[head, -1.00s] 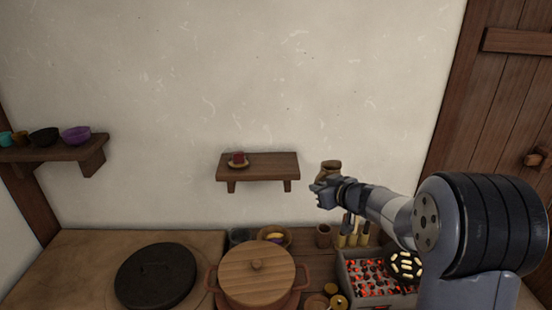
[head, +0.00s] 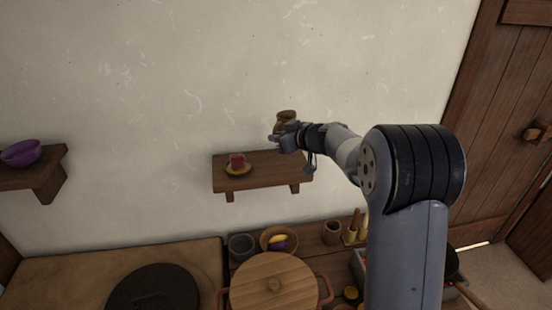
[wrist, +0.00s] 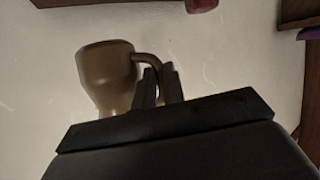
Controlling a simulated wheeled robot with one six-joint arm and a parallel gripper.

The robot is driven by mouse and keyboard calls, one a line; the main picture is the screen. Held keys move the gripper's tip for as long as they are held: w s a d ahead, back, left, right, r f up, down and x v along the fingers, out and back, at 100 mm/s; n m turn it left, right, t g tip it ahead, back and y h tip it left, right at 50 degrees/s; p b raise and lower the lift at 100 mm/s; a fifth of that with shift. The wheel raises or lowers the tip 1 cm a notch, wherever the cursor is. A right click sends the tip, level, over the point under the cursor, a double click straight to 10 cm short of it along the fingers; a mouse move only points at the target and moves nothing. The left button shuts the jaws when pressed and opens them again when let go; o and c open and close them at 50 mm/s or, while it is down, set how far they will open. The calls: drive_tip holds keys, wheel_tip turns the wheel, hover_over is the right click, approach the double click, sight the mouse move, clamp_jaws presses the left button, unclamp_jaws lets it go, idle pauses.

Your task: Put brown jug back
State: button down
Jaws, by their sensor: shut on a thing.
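The brown jug (head: 286,116) is held up in my gripper (head: 277,136), over the right part of the small wall shelf (head: 263,177) in the head view. In the wrist view the jug (wrist: 106,75) shows large, with its handle between the two dark fingers of my gripper (wrist: 158,85). The gripper is shut on the handle. The jug looks raised clear of the shelf. A red cup (head: 237,161) sits on a yellowish saucer (head: 239,170) at the shelf's left. The shelf's right part looks bare.
Below stand a lidded pot (head: 273,285), a bowl with a purple and a yellow thing (head: 279,239), a grey cup (head: 241,246) and a brown cup (head: 332,232). A purple bowl (head: 20,153) is on another shelf (head: 40,177) at the left.

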wheel_tip(320, 180, down, 8)
drive_tip(key=shift+d+f+b, duration=0.1)
drive_tip(key=shift+f+b, duration=0.1)
drive_tip(key=shift+b, duration=0.15)
drive_tip(key=shift+f, duration=0.15)
drive_tip(key=c, duration=1.5)
unclamp_jaws()
drive_tip(key=b+v, duration=0.1)
drive_tip(key=v, duration=1.1)
drive_tip(key=shift+s, duration=0.1)
